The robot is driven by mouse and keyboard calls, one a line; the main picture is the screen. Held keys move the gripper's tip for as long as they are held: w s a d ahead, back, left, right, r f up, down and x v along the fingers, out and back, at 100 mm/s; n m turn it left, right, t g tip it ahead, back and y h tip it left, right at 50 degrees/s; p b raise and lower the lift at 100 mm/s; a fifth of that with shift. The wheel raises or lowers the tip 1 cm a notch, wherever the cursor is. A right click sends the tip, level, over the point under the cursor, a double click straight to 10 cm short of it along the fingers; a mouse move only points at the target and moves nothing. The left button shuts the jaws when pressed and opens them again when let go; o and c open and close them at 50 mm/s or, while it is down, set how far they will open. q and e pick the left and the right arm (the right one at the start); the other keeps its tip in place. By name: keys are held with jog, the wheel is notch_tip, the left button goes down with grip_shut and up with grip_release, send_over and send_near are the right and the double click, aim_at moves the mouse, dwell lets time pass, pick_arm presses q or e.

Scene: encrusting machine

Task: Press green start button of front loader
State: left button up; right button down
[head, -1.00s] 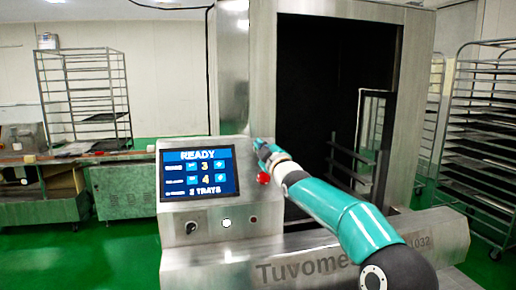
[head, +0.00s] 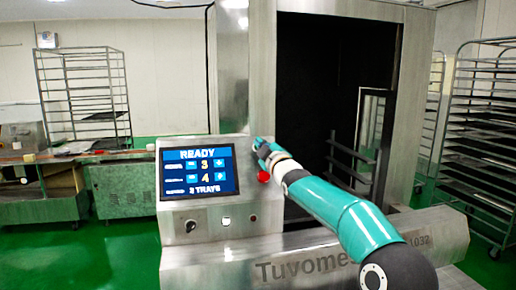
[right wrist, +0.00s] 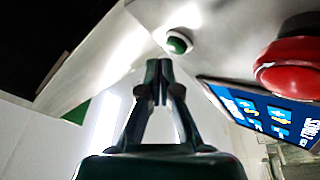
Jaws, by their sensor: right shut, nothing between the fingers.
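The green start button (right wrist: 178,44) shows in the right wrist view as a small green disc in a pale ring on the metal housing. I cannot make it out in the head view, where my right gripper and arm cover that area. My right gripper (right wrist: 160,68) is shut and empty, its fingertips close to the button, just below and left of it in the wrist view. I cannot tell whether they touch. In the head view the right gripper (head: 263,147) is by the right edge of the front loader's control panel (head: 200,240). My left gripper is not in view.
A red button (right wrist: 290,68) sits near the green one; it also shows in the head view (head: 263,177). Below are a black knob (head: 190,226) and small buttons. A dark opening (head: 315,90) lies right, a rack (head: 485,130) beyond.

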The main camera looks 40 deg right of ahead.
jog(key=shift+w+d+f, duration=0.3)
jog(key=shift+w+f, duration=0.15)
jog(key=shift+w, duration=0.1)
dwell(1.4)
jog(key=shift+s+a+r, duration=0.2)
jog(key=shift+s, duration=0.15)
jog(key=shift+s+a+r+b, duration=0.1)
jog(key=shift+s+r+b, duration=0.1)
jog(key=shift+r+b, duration=0.1)
jog(key=shift+f, duration=0.1)
